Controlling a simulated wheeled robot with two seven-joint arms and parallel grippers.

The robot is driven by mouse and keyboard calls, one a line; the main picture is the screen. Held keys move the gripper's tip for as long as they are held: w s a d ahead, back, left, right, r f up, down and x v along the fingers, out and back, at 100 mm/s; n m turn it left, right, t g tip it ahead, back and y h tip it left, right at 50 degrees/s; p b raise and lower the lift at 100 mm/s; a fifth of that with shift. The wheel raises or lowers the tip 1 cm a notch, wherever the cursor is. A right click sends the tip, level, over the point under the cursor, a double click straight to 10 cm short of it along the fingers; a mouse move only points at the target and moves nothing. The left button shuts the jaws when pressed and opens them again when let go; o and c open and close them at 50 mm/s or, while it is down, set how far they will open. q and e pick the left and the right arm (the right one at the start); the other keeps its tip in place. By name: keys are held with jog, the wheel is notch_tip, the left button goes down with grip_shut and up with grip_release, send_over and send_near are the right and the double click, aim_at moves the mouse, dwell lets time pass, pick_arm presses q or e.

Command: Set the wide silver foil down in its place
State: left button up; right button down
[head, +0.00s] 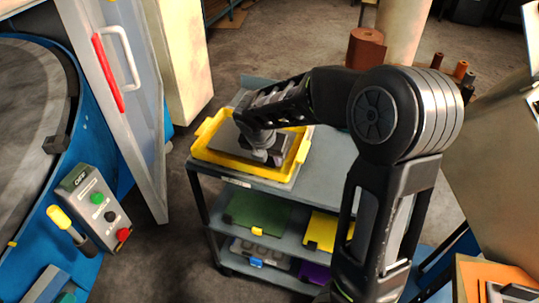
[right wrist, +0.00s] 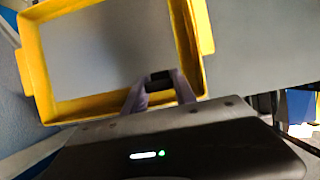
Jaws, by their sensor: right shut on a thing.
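A flat grey-silver sheet, which I take for the wide silver foil (right wrist: 105,48), shows inside a yellow tray (right wrist: 36,62) in the right wrist view. In the head view the foil (head: 228,139) looks dark grey and sits within the rim of the yellow tray (head: 203,157), partly hidden by my right arm. My right gripper (head: 262,155) points down over the tray. In the right wrist view its fingers (right wrist: 160,80) are closed around a small dark piece at the near side of the sheet. I cannot tell whether the foil touches the tray floor. My left gripper is out of view.
The tray stands on the top of a grey cart (head: 325,172) with free room at its right. Lower shelves hold a green mat (head: 258,212) and a yellow piece (head: 322,231). A control box (head: 97,205) and a blue machine (head: 30,235) stand at the left.

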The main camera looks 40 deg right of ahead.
jog(key=shift+f+b, duration=0.35)
jog(key=shift+f, duration=0.25)
dwell(0.4)
jog(key=c, duration=0.9)
grip_release()
jog(key=v, duration=0.8)
jog(key=shift+f, duration=0.1)
